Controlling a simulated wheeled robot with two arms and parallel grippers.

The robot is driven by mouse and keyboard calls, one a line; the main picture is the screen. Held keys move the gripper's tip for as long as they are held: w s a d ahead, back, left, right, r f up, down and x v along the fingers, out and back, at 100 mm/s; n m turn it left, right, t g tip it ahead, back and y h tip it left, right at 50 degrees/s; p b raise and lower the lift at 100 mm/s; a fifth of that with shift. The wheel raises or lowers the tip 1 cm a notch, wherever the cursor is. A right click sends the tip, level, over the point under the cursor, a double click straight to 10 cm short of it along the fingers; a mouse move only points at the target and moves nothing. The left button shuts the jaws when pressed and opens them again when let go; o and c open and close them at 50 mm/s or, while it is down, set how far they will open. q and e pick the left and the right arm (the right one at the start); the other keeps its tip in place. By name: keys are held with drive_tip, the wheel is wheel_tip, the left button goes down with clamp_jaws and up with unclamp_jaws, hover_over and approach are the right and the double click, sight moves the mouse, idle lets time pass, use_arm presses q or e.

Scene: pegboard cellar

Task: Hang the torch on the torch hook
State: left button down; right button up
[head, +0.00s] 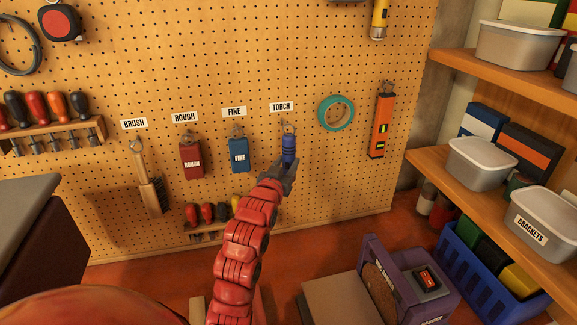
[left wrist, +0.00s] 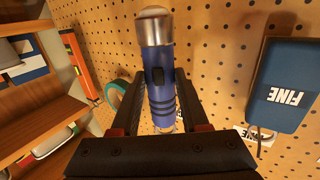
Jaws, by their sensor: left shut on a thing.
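The torch (head: 289,147) is a blue cylinder at the pegboard, below the TORCH label (head: 281,106). My left gripper (head: 287,169) is shut on the torch from below, with its arm reaching up from the bottom of the head view. In the left wrist view the torch (left wrist: 160,83) stands between both fingers, its silver end at the top of that picture. The torch hook (head: 287,127) is at the torch's upper end in the head view. Whether the torch's loop is over the hook, I cannot tell. My right gripper is not in view.
A blue FINE block (head: 238,156) hangs left of the torch, also close in the left wrist view (left wrist: 283,85). A teal tape ring (head: 336,113) and an orange level (head: 381,125) hang to the right. A purple machine (head: 376,255) stands below on the bench.

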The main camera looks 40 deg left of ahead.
use_arm(q)
drive_tip(key=shift+w+a, duration=0.7)
drive_tip(key=shift+a, duration=0.2)
drive_tip(key=shift+w+a+f+b, duration=0.4)
drive_tip(key=shift+w+a+b, duration=0.15)
drive_tip(key=shift+b, duration=0.5)
drive_tip(key=shift+c, duration=1.6)
unclamp_jaws()
drive_tip(key=shift+s, duration=0.1)
